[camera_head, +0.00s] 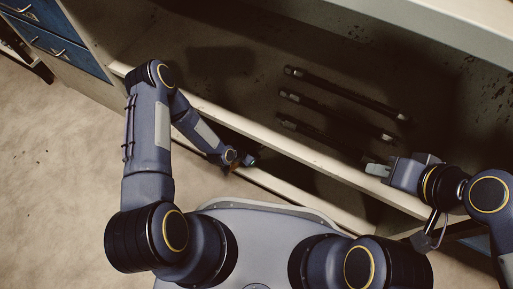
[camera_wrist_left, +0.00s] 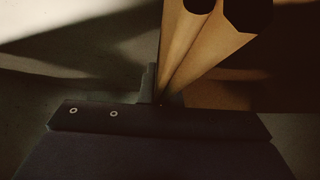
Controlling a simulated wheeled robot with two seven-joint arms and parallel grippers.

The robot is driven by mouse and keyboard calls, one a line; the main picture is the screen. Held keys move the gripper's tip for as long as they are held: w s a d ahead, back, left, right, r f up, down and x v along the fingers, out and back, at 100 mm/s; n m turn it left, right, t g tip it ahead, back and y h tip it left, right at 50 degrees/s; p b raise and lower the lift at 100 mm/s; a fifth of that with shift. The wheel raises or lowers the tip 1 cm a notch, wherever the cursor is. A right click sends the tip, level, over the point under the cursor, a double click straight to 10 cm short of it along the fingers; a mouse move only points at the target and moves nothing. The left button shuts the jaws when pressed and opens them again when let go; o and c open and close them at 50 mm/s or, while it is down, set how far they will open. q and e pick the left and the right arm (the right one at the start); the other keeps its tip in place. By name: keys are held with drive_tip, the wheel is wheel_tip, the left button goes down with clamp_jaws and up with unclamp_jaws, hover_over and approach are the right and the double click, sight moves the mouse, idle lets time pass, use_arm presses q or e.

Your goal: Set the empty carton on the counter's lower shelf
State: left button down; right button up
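The empty carton (camera_wrist_left: 205,45) is brown cardboard and fills the upper right of the left wrist view, close up. Its wall runs down to the fingers of my left gripper (camera_wrist_left: 153,88), which appear shut on it. In the head view my left gripper (camera_head: 240,160) reaches under the counter's upper board, and only a small brown bit shows beside it. The counter's lower shelf (camera_head: 315,200) is mostly hidden in shadow below that board. My right gripper (camera_head: 378,169) is over the board's front edge at the right; its finger gap cannot be made out.
Several dark hoses (camera_head: 345,95) lie side by side on the dark upper shelf (camera_head: 215,60). The pale front edge (camera_head: 290,145) of that shelf runs between my arms. Blue drawers (camera_head: 65,45) stand at the upper left. The floor at left is clear.

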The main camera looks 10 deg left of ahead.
use_arm(q)
drive_tip(key=shift+f, duration=0.55)
drive_tip(key=c, duration=1.6)
unclamp_jaws()
drive_tip(key=shift+o, duration=0.2)
drive_tip(key=p+v, duration=0.3)
drive_tip(key=v, duration=0.4)
drive_tip(key=shift+r, duration=0.15)
drive_tip(key=shift+s+a+r+p, duration=0.15)
drive_tip(key=shift+s+a+p, duration=0.1)
drive_tip(key=shift+p, duration=0.1)
